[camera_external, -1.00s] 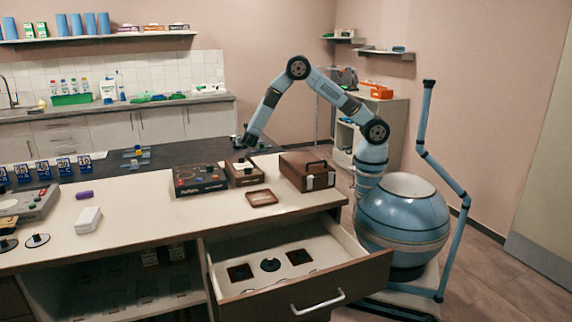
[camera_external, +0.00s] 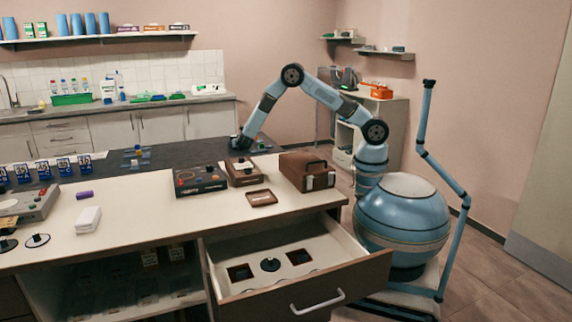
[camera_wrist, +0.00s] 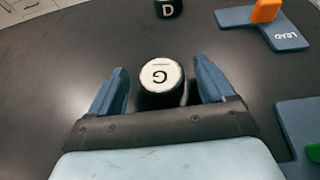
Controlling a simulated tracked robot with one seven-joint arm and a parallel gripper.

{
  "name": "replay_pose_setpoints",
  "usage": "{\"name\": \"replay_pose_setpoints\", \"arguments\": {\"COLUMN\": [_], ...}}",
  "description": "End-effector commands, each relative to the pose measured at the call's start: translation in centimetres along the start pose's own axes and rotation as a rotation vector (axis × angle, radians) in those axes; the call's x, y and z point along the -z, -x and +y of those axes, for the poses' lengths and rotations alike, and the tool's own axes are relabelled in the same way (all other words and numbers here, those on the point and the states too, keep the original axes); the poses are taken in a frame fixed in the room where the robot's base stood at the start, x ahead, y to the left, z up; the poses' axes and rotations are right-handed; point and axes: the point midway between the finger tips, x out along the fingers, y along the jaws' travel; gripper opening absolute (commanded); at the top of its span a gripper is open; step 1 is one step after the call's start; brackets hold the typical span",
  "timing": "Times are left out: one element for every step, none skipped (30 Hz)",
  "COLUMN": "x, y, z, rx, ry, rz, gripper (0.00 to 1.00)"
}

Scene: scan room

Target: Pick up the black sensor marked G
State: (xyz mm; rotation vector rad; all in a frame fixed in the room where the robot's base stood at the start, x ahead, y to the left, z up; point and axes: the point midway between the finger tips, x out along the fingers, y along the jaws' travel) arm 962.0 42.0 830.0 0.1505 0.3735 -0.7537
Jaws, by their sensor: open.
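The black sensor marked G (camera_wrist: 161,75) is a short black cylinder with a white top, its letter upside down in the wrist view. It stands on the dark counter. My gripper (camera_wrist: 160,88) is open, with one blue finger on each side of the sensor and a visible gap at both sides. In the external view my gripper (camera_external: 241,143) is low over the dark counter (camera_external: 200,152), behind the brown box; the sensor is hard to make out there. A second black sensor marked D (camera_wrist: 168,9) stands farther off at the top of the wrist view.
A blue plate marked LEAD (camera_wrist: 287,38) with an orange block (camera_wrist: 265,10) lies at upper right of the wrist view. Another blue plate (camera_wrist: 300,130) with a green piece lies at right. An open drawer (camera_external: 330,262) juts from the white table.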

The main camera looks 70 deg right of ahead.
Motion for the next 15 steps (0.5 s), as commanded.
{"name": "replay_pose_setpoints", "arguments": {"x": [0.0, 0.01, 0.0, 0.01, 0.0, 0.01, 0.01, 0.01, 0.01, 0.01, 0.01, 0.01, 0.01, 0.01, 0.01], "y": [0.01, 0.02, 0.02, 0.02, 0.02, 0.03, 0.03, 0.03, 0.03, 0.03, 0.03, 0.04, 0.04, 0.04, 0.04], "z": [0.0, -0.01, -0.01, -0.01, -0.01, -0.01, -0.01, -0.01, -0.01, -0.01, -0.01, -0.01, -0.01, -0.01, -0.01], "rx": [0.0, 0.0, 0.0, 0.0, 0.0, 0.0, 0.0, 0.0, 0.0, 0.0, 0.0, 0.0, 0.0, 0.0, 0.0], "ry": [0.0, 0.0, 0.0, 0.0, 0.0, 0.0, 0.0, 0.0, 0.0, 0.0, 0.0, 0.0, 0.0, 0.0, 0.0], "rz": [0.0, 0.0, 0.0, 0.0, 0.0, 0.0, 0.0, 0.0, 0.0, 0.0, 0.0, 0.0, 0.0, 0.0, 0.0], "gripper": [0.82, 0.8, 0.76, 0.73, 0.7, 0.67, 0.64, 0.61, 0.57, 0.54, 0.51, 0.47, 0.45, 0.42, 0.38]}}
